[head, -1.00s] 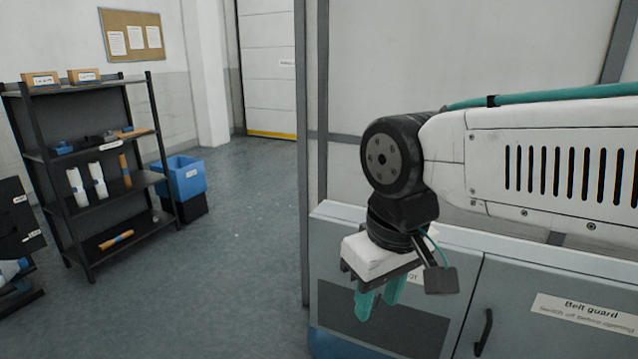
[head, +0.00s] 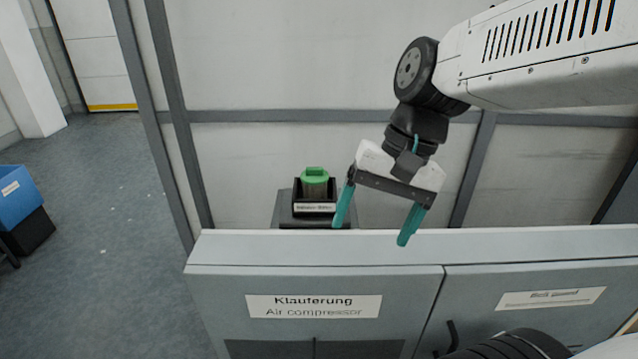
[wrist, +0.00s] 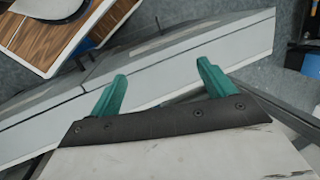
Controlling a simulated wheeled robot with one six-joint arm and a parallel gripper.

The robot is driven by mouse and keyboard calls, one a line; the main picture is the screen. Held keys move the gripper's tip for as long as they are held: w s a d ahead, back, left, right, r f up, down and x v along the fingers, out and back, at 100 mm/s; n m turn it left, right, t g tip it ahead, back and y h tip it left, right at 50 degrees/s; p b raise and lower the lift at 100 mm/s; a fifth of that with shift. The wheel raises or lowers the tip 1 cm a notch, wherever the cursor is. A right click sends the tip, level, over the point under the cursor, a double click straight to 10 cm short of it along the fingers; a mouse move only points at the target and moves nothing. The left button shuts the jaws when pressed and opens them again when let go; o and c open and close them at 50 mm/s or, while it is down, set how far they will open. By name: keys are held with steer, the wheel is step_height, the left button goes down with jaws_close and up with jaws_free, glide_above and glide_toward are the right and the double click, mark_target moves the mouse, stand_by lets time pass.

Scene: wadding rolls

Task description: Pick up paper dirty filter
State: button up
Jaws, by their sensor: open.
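The fingers overlap the cabinet's top edge in the picture. The wrist view shows the open gripper (wrist: 161,70) with nothing between the fingers; the cylinder does not show there.
The long grey air compressor cabinet (head: 315,250) stands in front, with a framed wall panel behind it. The black box rests on a dark stand (head: 284,217). A blue bin (head: 20,195) is at the far left. The floor (head: 110,230) between is clear.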

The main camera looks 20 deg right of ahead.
steer(key=w+m+y, duration=0.5)
steer(key=w+m, duration=0.3)
steer(key=w, duration=0.3)
steer(key=m+t+y, duration=0.3)
steer(key=m+t, duration=0.1)
steer(key=m, duration=0.4)
glide_toward(324, 172)
steer(key=a, duration=0.2)
steer(key=a+f, duration=0.1)
steer(key=a, duration=0.1)
steer(key=shift+s+a+f, duration=0.2)
steer(key=shift+a+f, duration=0.05)
steer(key=shift+a, duration=0.05)
steer(key=shift+w+f+m+t, duration=0.15)
steer(key=shift+w+m+t, duration=0.25)
steer(key=shift+m, duration=0.1)
steer(key=x, duration=0.7)
steer(key=shift+a+f, duration=0.1)
steer(key=shift+a, duration=0.05)
steer(key=c, duration=1.1)
